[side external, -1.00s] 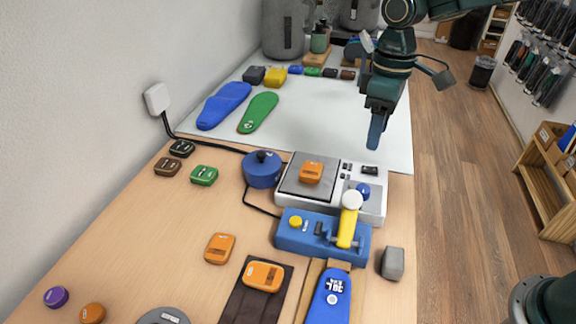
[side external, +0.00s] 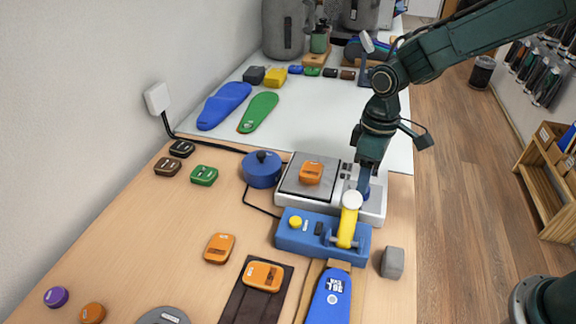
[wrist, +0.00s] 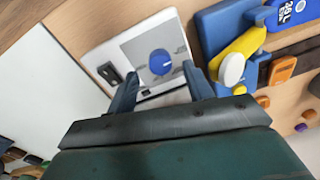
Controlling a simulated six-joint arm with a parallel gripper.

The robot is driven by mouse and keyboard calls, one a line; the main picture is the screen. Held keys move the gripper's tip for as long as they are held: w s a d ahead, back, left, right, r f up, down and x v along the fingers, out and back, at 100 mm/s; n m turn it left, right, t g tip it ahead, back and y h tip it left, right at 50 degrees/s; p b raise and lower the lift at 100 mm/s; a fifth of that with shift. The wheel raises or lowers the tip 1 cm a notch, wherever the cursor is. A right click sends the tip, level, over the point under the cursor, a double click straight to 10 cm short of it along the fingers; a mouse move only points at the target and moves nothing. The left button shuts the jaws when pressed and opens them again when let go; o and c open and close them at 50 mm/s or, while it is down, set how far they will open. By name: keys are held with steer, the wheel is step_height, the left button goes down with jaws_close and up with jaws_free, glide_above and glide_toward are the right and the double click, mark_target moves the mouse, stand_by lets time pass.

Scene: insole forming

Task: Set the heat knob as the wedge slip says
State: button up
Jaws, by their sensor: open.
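The blue round heat knob (wrist: 160,62) sits on a grey panel of the white heater unit (wrist: 118,52), which also shows in the side view (side external: 376,213). A pale line marks the knob's face; the scale around it is too small to read. My gripper (wrist: 160,88) is open and empty, its fingers on either side of the knob's near side. In the side view my gripper (side external: 366,180) points down over the knob and mostly hides it. Whether the fingers touch the knob I cannot tell. I cannot identify the wedge slip for certain.
A blue press (side external: 292,240) with a yellow lever (side external: 346,232) stands close in front of the knob. An orange block (side external: 311,172) lies on the heater's grey plate. A blue insole (side external: 329,298) carries a small label. A grey block (side external: 392,262) stands at right.

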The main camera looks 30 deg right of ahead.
steer(key=shift+f, duration=1.45)
steer(key=shift+c, duration=0.4)
steer(key=c, duration=0.9)
steer(key=shift+m, duration=0.4)
steer(key=m, duration=0.5)
steer(key=shift+s, duration=0.1)
steer(key=m, duration=0.6)
steer(key=shift+a+t, duration=0.1)
steer(key=shift+t, duration=0.2)
